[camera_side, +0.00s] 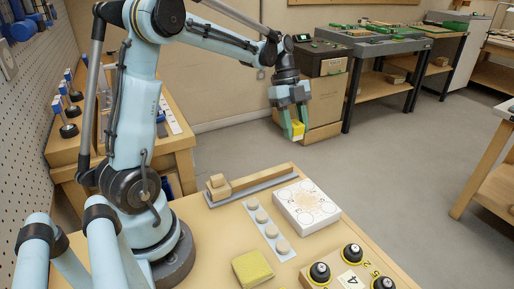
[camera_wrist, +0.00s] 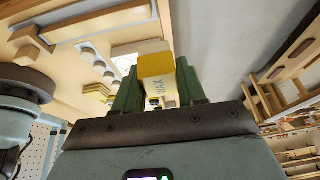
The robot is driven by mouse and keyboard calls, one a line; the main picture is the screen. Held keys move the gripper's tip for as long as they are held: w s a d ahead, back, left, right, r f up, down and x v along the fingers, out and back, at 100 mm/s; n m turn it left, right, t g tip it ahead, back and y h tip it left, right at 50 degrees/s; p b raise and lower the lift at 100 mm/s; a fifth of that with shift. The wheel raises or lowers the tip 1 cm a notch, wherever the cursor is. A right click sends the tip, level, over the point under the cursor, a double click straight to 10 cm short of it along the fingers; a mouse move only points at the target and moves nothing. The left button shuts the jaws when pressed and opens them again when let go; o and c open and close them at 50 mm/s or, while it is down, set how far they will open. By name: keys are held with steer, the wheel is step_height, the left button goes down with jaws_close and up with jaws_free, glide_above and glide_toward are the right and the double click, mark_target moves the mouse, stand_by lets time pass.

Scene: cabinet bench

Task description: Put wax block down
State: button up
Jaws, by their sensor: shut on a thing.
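My gripper (camera_side: 295,131) is shut on the wax block (camera_side: 298,128), a small yellow block between its green fingers. It holds the block high in the air, past the far edge of the bench (camera_side: 213,232). In the wrist view the wax block (camera_wrist: 156,66) sits between the fingers, its yellow end toward the top of the picture and a paler face with dark lettering toward me. The bench shows behind it there, at upper left.
On the bench are a white square plate with printed circles (camera_side: 306,208), a strip of round grey discs (camera_side: 268,230), a wooden piece on a grey base (camera_side: 250,183), a yellow block (camera_side: 253,268) and a board with black knobs (camera_side: 350,277). Cardboard boxes (camera_side: 325,100) stand behind my gripper.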

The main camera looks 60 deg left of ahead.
steer(key=s+d+f+m+g, duration=0.15)
steer(key=s+d, duration=0.25)
steer(key=s, duration=0.4)
steer(key=s+d+f+m, duration=0.15)
steer(key=s+d, duration=0.25)
steer(key=s, duration=0.4)
steer(key=s+d+f+m, duration=0.1)
steer(key=s+d+m, duration=0.15)
steer(key=s, duration=0.45)
steer(key=shift+n, duration=0.45)
steer(key=shift+s+d+f, duration=0.1)
steer(key=shift+d+f, duration=0.1)
steer(key=shift+f, duration=1.65)
steer(key=shift+s+d+f, duration=0.1)
steer(key=shift+d+f, duration=0.1)
steer(key=shift+f, duration=1.65)
steer(key=o, duration=1.1)
